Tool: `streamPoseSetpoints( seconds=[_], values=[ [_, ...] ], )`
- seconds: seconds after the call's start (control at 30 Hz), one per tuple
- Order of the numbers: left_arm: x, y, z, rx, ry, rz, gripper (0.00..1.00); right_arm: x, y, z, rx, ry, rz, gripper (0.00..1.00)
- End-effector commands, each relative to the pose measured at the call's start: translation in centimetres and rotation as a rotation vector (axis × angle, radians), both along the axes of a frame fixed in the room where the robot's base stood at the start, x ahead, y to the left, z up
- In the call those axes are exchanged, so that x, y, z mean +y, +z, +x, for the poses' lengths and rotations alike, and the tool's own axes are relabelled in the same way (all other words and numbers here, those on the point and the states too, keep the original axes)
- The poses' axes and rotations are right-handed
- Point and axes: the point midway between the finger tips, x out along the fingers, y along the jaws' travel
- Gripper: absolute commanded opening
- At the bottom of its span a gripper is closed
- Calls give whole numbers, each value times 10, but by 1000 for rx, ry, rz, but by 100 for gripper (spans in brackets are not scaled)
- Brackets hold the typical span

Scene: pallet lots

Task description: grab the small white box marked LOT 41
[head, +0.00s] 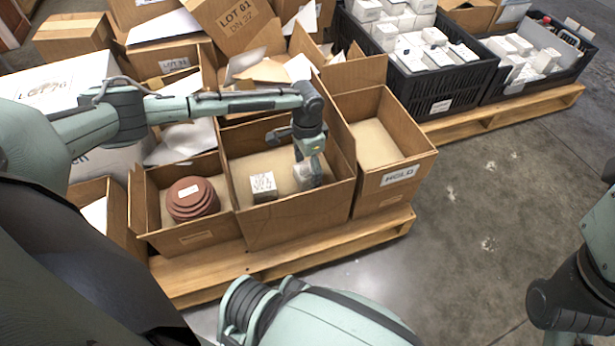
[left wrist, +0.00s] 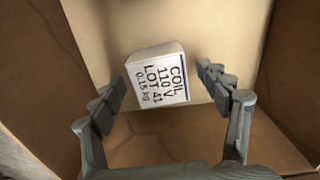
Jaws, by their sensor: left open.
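A small white box (left wrist: 157,79) in the left wrist view reads COIL 110 V LOT 41. It lies in an open cardboard box (left wrist: 200,30), slightly turned, between and just beyond the open fingers of my left gripper (left wrist: 160,92). In the head view my left gripper (head: 309,168) points down into the middle cardboard box (head: 300,215), over a white box (head: 303,176) that it partly hides. This appears to be the LOT 41 box. Another white box (head: 263,186) with print too small to read sits to its left. My right gripper is out of view.
A left compartment holds stacked reddish round parts (head: 192,198). A box marked HOLD (head: 400,178) at right looks empty. All stand on a wooden pallet (head: 290,258). Black crates (head: 440,100) of white boxes stand behind. Cardboard walls closely surround my left gripper.

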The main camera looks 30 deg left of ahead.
Motion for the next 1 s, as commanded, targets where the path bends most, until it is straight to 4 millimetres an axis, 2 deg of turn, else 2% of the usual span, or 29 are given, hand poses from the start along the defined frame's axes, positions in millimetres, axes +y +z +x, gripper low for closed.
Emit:
streamPoseSetpoints(
  seconds=[0.17, 0.6, 0.87, 1.0],
  values=[
    [0, 1, 0, -1, 0, -1, 75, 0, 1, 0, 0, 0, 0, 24],
    [0, 1, 0, 0, 0, 0, 20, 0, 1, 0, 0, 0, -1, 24],
    [0, 2, 0, -1, 0, -1, 18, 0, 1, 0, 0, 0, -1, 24],
    [-1, 9, 1, -2, -1, -1, 18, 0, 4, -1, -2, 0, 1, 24]
  ],
)
